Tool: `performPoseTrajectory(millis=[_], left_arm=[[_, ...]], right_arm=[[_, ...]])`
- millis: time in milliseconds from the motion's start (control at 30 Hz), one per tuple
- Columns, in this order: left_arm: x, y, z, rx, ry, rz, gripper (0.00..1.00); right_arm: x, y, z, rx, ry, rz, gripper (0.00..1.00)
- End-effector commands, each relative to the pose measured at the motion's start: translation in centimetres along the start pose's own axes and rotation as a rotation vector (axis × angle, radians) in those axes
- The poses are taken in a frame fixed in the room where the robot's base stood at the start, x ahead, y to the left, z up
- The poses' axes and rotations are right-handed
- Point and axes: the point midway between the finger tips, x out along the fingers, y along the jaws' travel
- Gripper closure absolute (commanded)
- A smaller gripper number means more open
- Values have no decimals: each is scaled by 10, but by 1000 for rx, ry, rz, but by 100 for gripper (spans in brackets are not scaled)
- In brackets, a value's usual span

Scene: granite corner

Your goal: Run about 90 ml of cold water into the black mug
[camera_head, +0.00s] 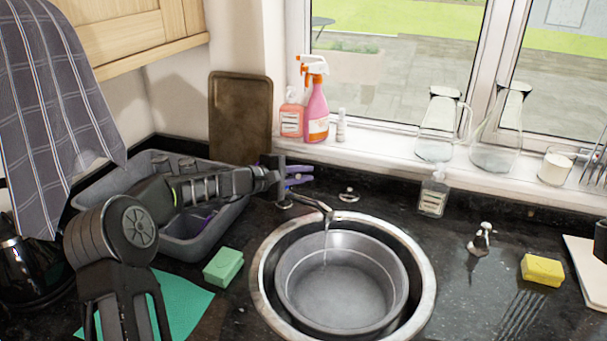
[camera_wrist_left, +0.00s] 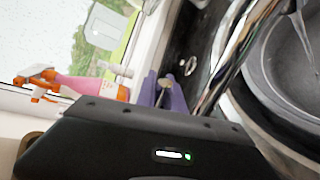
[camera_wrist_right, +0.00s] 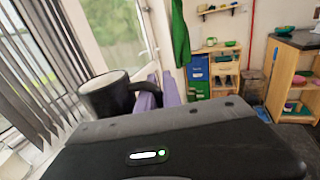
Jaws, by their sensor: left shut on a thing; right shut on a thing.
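The black mug (camera_wrist_right: 108,96) shows in the right wrist view, held by its handle side between the purple fingers of my right gripper (camera_wrist_right: 149,92). It looks roughly upright; its inside is mostly hidden. My right gripper is not clearly seen in the head view. My left gripper (camera_head: 296,177) is at the tap (camera_head: 318,203), its purple fingers shut on what looks like the tap's lever (camera_wrist_left: 165,90). A thin stream of water (camera_head: 325,245) falls from the spout into the round metal bowl (camera_head: 390,312) in the sink (camera_head: 427,292). The mug is not under the stream.
A grey dish rack (camera_head: 222,222) and a green sponge (camera_head: 223,267) lie left of the sink. A soap bottle (camera_head: 433,197), a small dark-and-silver item (camera_head: 481,240) and a yellow sponge (camera_head: 542,270) stand right. Spray bottles (camera_head: 316,105) and glass jugs (camera_head: 437,130) line the sill.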

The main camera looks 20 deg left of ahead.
Motion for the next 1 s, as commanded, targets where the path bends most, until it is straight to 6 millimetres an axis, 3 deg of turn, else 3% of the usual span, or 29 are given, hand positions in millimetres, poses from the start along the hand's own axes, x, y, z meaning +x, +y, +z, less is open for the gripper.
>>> performPoseTrajectory(millis=[467, 800, 1000], left_arm=[[0, 0, 0, -1, 1, 0, 100], [-4, 19, 0, -146, -30, -47, 100], [-3, 16, -2, -176, -35, -55, 100]], right_arm=[[0, 0, 1, 1, -1, 0, 100], [0, 0, 37, 1, -1, 0, 100], [0, 0, 35, 1, -1, 0, 100]])
